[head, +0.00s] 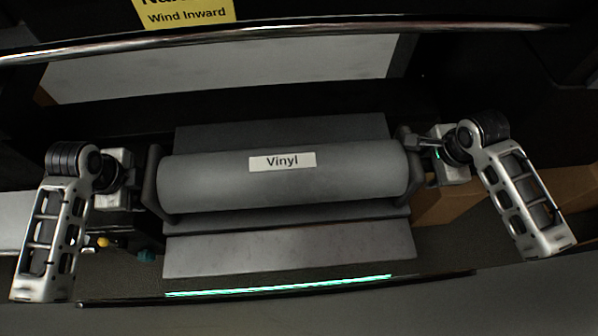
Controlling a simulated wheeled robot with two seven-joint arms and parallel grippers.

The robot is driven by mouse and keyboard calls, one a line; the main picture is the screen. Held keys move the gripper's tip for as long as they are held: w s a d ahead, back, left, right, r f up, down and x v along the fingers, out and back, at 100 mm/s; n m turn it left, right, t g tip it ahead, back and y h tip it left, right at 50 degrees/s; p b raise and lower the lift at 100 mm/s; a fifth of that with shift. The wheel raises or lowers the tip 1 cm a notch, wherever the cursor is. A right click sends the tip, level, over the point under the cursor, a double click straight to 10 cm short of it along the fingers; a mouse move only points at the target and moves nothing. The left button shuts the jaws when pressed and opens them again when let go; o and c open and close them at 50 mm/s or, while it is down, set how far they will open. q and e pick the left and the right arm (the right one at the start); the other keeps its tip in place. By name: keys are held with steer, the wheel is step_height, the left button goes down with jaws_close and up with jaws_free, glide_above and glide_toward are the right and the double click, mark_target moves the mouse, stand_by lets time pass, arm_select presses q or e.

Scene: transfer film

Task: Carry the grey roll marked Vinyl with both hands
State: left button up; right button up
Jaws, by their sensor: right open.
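The grey roll marked Vinyl (300,185) lies across the middle of the head view, with its white label facing up. Dark grey end pieces (152,185) stand at both ends of the roll. My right gripper (424,145) is at the roll's right end, close by the end piece, and is open. Whether it touches the roll I cannot tell. My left gripper (136,188) is beside the roll's left end. Its fingers are dark and hard to make out against the end piece, so its jaw state does not show.
A grey cradle plate (290,252) lies under and in front of the roll, with a lit green strip (280,286) along the front. A shiny metal bar (300,30) crosses behind, below a yellow sign (185,14). A brown box (450,203) sits at right.

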arm_select(q)
jaws_close()
arm_select(e)
jaws_close()
stand_by(0.9)
arm_select(q)
steer(key=shift+w+r, duration=0.25)
steer(key=shift+r, duration=0.1)
arm_select(e)
steer(key=shift+w+r, duration=0.25)
steer(key=shift+r, duration=0.1)
